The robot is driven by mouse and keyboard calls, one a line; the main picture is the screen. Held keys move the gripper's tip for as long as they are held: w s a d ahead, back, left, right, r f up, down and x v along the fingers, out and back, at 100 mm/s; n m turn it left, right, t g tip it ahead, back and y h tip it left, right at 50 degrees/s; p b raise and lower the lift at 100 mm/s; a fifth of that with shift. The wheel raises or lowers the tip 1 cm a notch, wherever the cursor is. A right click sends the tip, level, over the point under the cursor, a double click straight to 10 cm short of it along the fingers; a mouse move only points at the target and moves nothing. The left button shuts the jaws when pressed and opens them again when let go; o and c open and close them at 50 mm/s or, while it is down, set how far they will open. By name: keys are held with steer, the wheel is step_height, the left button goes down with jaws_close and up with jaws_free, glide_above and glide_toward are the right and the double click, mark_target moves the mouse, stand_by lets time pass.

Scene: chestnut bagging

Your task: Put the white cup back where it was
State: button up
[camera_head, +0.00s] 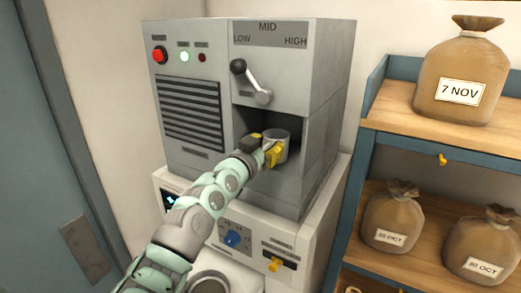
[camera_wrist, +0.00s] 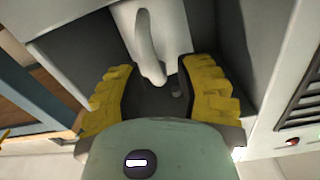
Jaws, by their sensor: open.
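The white cup (camera_head: 279,143) stands upright in the open recess of the grey machine (camera_head: 188,62). My gripper (camera_head: 263,147) reaches into this recess and is right in front of the cup, partly covering its lower front. In the wrist view the cup (camera_wrist: 184,25) is at the top, with its handle pointing towards me. The yellow fingers of my gripper (camera_wrist: 158,78) are spread apart. The lower end of the handle lies between them, with a gap on each side. The base of the cup is not clearly visible.
The recess walls (camera_head: 315,140) are close around the gripper. A lever (camera_head: 252,83) sits above the opening. Below is a white unit with a blue knob (camera_head: 232,238) and a yellow tap (camera_head: 275,264). A shelf with brown sacks (camera_head: 461,80) stands at right.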

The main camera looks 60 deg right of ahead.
steer(key=a+b, duration=1.2)
steer(key=shift+s+f, duration=0.15)
steer(key=shift+s, duration=0.15)
